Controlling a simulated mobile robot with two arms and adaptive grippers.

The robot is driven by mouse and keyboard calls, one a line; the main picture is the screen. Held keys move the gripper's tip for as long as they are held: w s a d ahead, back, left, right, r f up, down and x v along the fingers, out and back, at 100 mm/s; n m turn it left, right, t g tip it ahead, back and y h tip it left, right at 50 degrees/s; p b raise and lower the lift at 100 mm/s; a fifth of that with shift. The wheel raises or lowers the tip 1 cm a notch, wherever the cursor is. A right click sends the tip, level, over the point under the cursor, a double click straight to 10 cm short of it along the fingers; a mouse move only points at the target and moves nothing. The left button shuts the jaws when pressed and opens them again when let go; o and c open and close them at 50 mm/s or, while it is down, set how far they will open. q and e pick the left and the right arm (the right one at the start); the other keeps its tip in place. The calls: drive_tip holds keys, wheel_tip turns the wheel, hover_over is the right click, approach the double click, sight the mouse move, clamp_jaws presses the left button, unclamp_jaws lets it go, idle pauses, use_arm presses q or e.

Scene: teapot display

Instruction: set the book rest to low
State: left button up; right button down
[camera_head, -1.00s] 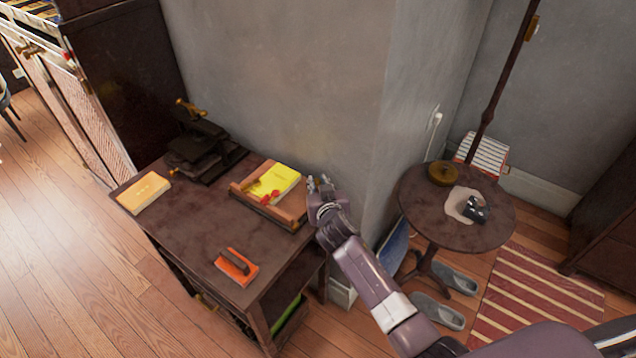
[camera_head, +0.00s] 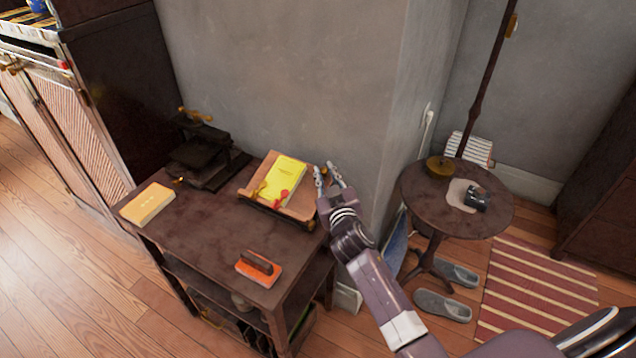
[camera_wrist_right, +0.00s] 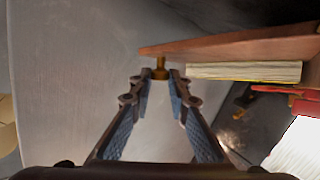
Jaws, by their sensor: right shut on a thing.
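The book rest (camera_head: 302,203) is a brown wooden board with a sloping face on the dark side table, holding a yellow book (camera_head: 285,178) and red pieces at its lower ledge. In the right wrist view the rest's board (camera_wrist_right: 235,46) runs along the upper right, with the book's page edges (camera_wrist_right: 245,71) below it. A small brass knob (camera_wrist_right: 160,70) sticks out from the board. My right gripper (camera_head: 328,172) is at the rest's right side, beside the wall. In the wrist view its fingertips (camera_wrist_right: 159,84) are closed about the knob. My left gripper is not in view.
The side table (camera_head: 205,235) also carries a cream book (camera_head: 147,204), a dark press (camera_head: 200,160) and an orange-based brush (camera_head: 259,268). The grey wall (camera_head: 290,80) stands close behind. A round table (camera_head: 425,205) with small items stands to the right.

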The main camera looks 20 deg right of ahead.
drive_tip(key=shift+s+a+r, duration=0.15)
drive_tip(key=shift+a+r, duration=0.05)
drive_tip(key=shift+r, duration=0.05)
drive_tip(key=shift+s+a+r+p, duration=0.25)
drive_tip(key=shift+a+r+p, duration=0.1)
drive_tip(key=shift+r, duration=0.15)
drive_tip(key=shift+s+a+r, duration=0.1)
drive_tip(key=shift+r, duration=0.05)
drive_tip(key=shift+s+a+r, duration=0.15)
drive_tip(key=shift+s+a, duration=0.05)
drive_tip(key=shift+s+a+p, duration=0.1)
drive_tip(key=shift+p, duration=0.2)
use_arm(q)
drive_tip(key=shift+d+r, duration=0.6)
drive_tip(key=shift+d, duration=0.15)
use_arm(e)
drive_tip(key=shift+a+f, duration=0.1)
drive_tip(key=shift+f, duration=0.2)
drive_tip(key=c, duration=2.1)
unclamp_jaws()
drive_tip(key=shift+s, duration=0.1)
drive_tip(key=shift+r, duration=0.2)
